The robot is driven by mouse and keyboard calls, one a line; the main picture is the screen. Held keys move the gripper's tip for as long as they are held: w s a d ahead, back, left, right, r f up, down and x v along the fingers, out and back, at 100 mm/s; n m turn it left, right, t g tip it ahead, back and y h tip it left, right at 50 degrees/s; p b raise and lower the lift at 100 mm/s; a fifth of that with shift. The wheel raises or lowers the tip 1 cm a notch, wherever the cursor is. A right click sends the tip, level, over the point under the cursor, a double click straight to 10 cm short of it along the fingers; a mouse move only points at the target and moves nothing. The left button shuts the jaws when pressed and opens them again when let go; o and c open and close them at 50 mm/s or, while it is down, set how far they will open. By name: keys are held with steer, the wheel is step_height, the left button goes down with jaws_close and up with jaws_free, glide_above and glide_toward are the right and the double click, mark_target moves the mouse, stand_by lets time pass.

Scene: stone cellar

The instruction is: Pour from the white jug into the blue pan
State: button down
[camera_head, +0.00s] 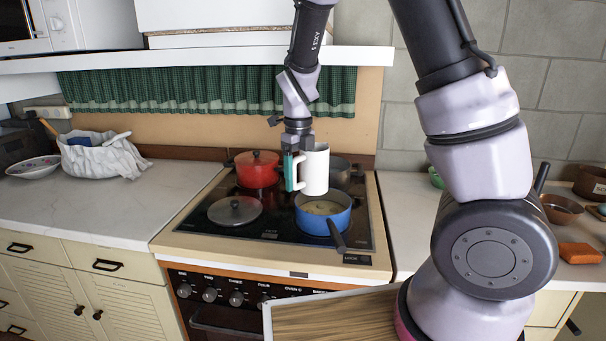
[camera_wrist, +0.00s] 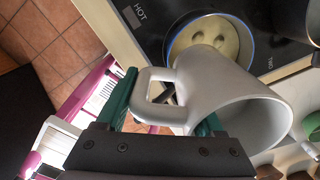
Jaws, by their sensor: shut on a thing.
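The white jug (camera_head: 316,170) is held upright, or nearly so, above the back edge of the blue pan (camera_head: 339,221). My gripper (camera_head: 295,168) is shut on the jug's handle, with a teal finger showing on its left side. In the wrist view the jug (camera_wrist: 225,92) has its wide mouth toward the lower right, and its handle sits between the green fingers of my gripper (camera_wrist: 165,108). The blue pan (camera_wrist: 170,60) shows beyond the jug, with pale yellowish contents. No stream from the jug is visible.
A red lidded pot (camera_head: 257,172) stands at the back left of the hob, and a dark pot (camera_head: 341,176) stands behind the jug. A loose grey lid (camera_head: 235,210) lies at the front left. The blue pan's dark handle points to the front. The left worktop (camera_head: 100,205) is mostly clear.

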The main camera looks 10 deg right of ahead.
mark_target(299, 187)
steer(key=shift+f, duration=1.6)
steer(key=shift+s+a+r+g+y, duration=0.15)
steer(key=shift+r+g+y, duration=0.25)
steer(key=shift+r+y, duration=0.35)
steer(key=y, duration=0.1)
steer(key=r+g+y, duration=0.1)
steer(key=a+r+g+y, duration=0.1)
steer(key=shift+s+r, duration=0.25)
steer(key=shift+s, duration=0.05)
steer(key=shift+s+a+r+g+y, duration=0.15)
steer(key=shift+g+y, duration=0.1)
steer(key=shift+g, duration=0.05)
steer(key=shift+d+r+g+y, duration=0.2)
steer(key=shift+g+y, duration=0.2)
steer(key=shift+r+g+y, duration=0.3)
steer(key=shift+g+y, duration=0.1)
steer(key=shift+y, duration=0.3)
steer(key=shift+r, duration=0.1)
steer(key=shift+w+d+r+g+y, duration=0.1)
steer(key=shift+w+d+g+y, duration=0.15)
steer(key=shift+g+y, duration=0.4)
steer(key=shift+w+d+g+y, duration=0.2)
steer(key=shift+g+y, duration=0.25)
steer(key=shift+y, duration=0.3)
stand_by(2.2)
